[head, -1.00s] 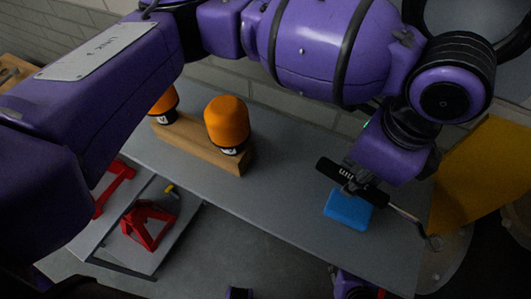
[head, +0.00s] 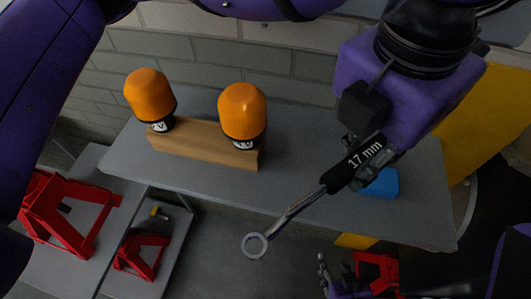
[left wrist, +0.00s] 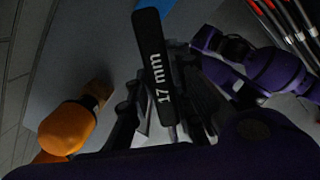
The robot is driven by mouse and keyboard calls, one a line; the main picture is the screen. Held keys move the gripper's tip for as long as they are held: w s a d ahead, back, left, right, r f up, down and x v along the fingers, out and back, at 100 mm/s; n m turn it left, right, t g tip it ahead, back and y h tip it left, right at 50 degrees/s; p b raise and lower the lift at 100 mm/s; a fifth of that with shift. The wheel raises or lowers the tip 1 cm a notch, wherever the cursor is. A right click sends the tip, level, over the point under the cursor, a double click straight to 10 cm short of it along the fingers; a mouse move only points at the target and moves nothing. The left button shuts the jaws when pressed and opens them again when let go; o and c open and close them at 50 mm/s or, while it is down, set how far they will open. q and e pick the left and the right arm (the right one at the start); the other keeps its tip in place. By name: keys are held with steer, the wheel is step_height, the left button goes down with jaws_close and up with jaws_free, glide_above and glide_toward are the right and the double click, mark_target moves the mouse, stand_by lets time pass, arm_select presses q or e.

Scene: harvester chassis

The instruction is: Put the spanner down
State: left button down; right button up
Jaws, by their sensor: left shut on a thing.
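The spanner (head: 300,203) has a black handle marked "17 mm" and a metal shaft with a ring end. My left gripper (head: 366,160) is shut on its black handle, above the grey table (head: 300,190). The ring end points down and left in the head view, out past the table's front edge. In the left wrist view the handle (left wrist: 153,60) lies between the fingers; the ring end does not show. My right gripper (head: 326,277) is low at the bottom of the head view, small and dark, and its fingers are unclear.
A blue block (head: 383,184) sits on the table, partly behind my left gripper. Two orange-capped cylinders (head: 150,98) (head: 242,113) stand at a wooden block (head: 190,143) on the table's left. Red stands (head: 62,215) are at lower left. The table's middle is clear.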

arm_select(q)
steer(key=shift+s+a+r+m, duration=0.1)
steer(key=shift+r+m, duration=0.1)
steer(key=shift+m, duration=0.3)
steer(key=w+f, duration=0.4)
steer(key=w, duration=0.6)
glide_toward(328, 144)
steer(key=shift+s+f, duration=0.1)
steer(key=shift+f, duration=0.5)
steer(key=f, duration=0.3)
steer(key=shift+w+d+f, duration=0.2)
steer(key=shift+d, duration=0.05)
arm_select(e)
steer(key=shift+s+d+f, duration=0.1)
steer(key=shift+s+f, duration=0.15)
steer(key=shift+f, duration=0.15)
arm_select(q)
steer(key=shift+f, duration=0.1)
arm_select(e)
steer(key=shift+d, duration=0.1)
